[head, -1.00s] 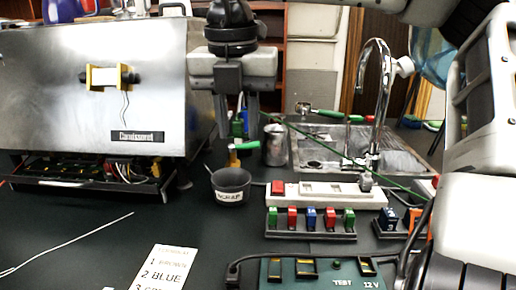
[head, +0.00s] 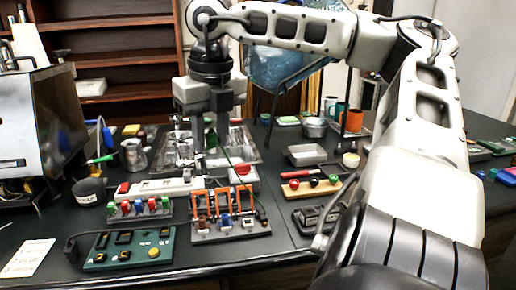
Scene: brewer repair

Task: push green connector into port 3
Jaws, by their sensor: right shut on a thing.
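My right gripper (head: 211,150) points straight down above the bench, behind the connector blocks. Its jaws are shut on the green connector, which is mostly hidden between the fingers. The gripper is apart from the block, higher and farther back. I cannot read port numbers. My left gripper is not in view.
A rack of green, red and blue pieces (head: 140,207) stands left of the block, with a green test board (head: 127,250) in front. A white power strip (head: 158,188) lies behind. A tray with red, black and green knobs (head: 310,188) is right. My right arm covers the right side.

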